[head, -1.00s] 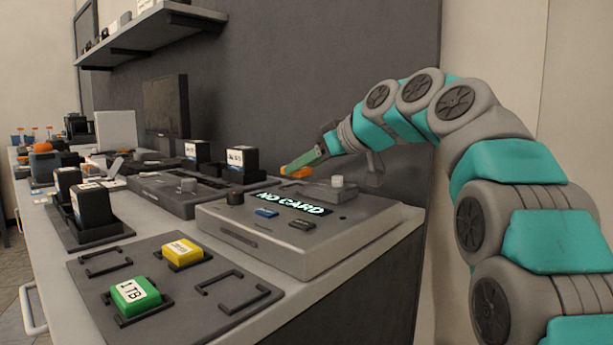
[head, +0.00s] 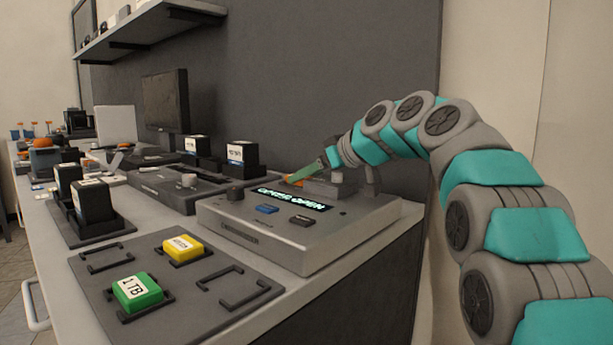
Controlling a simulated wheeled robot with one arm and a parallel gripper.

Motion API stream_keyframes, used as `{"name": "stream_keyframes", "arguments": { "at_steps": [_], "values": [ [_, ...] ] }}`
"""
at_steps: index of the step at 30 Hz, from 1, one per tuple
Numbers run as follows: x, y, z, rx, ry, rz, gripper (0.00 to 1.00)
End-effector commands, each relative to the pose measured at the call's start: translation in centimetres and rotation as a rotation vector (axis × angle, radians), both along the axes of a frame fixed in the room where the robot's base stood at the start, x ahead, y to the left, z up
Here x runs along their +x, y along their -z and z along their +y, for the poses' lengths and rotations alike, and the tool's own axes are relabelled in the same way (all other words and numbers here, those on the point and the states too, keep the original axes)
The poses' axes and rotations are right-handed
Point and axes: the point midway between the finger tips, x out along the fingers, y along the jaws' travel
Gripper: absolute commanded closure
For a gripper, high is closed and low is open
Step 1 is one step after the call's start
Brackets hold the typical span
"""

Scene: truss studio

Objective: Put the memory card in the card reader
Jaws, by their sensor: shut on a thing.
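The card reader (head: 300,235) is a grey box on the bench, its display reading "COVER OPEN". Its small grey cover (head: 330,188), with a pale knob, sits at the back of its top and looks slightly raised. My gripper (head: 323,178) is at this cover, a green finger with an orange tip on its left side; it is shut, apparently on the cover, though the contact is hard to see. A green block-like card marked "1 TB" (head: 138,291) and a yellow labelled one (head: 184,248) lie in holders on the grey mat (head: 215,315) in front.
Two bracketed slots on the mat are empty. A dark wall and shelf (head: 160,22) bound the back.

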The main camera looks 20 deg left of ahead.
Motion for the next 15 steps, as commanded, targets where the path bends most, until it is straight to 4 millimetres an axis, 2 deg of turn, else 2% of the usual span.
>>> {"name": "stream_keyframes", "arguments": {
  "at_steps": [12, 13, 15],
  "values": [
    [-0.02, 0.53, 0.03, -0.001, -0.001, 0.001, 1.00],
    [-0.02, 0.44, 0.02, -0.001, -0.001, 0.001, 0.49],
    [-0.03, 0.38, 0.02, 0.000, 0.000, 0.002, 0.41]
  ]
}}
